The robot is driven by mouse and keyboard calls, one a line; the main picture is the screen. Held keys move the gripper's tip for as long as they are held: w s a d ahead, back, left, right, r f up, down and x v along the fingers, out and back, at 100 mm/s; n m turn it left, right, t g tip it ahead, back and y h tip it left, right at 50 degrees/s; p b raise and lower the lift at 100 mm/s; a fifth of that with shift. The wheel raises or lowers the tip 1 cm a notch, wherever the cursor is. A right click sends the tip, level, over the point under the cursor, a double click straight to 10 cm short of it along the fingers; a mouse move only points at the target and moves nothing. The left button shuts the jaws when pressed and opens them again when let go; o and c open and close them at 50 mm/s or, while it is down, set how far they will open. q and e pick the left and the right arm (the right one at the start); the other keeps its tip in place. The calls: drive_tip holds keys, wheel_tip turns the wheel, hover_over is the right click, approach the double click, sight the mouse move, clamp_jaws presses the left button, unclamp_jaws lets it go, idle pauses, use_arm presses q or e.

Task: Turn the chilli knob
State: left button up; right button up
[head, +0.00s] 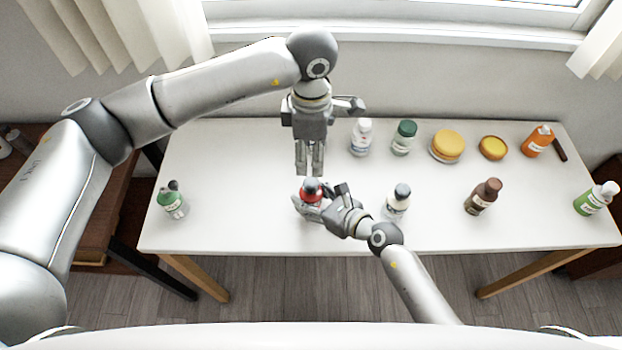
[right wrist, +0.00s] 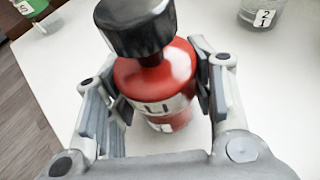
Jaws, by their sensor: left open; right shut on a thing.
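The chilli bottle is a red bottle (head: 311,196) with a black knob (head: 311,186) on top and a white label. It stands near the front of the white table, left of centre. In the right wrist view the red bottle (right wrist: 158,82) is upright between my fingers, its black knob (right wrist: 136,24) above them. My right gripper (head: 318,208) is shut around the bottle's body; it also shows in the right wrist view (right wrist: 160,95). My left gripper (head: 310,172) points down just behind and above the knob. It is open and holds nothing; its fingers look close together from here.
On the white table (head: 250,235), a green bottle (head: 172,203) stands at left. A dark-capped bottle (head: 396,203) is right of my right gripper, then a brown bottle (head: 483,196). Several bottles and yellow containers (head: 447,146) line the back. The table between the green and red bottles is clear.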

sight(311, 183)
use_arm(q)
wheel_tip(311, 183, down, 10)
drive_tip(key=n, duration=1.7)
drive_tip(key=shift+f, duration=0.15)
drive_tip(key=c, duration=1.1)
drive_tip(key=shift+o, duration=0.2)
drive_tip(key=shift+m, duration=0.3)
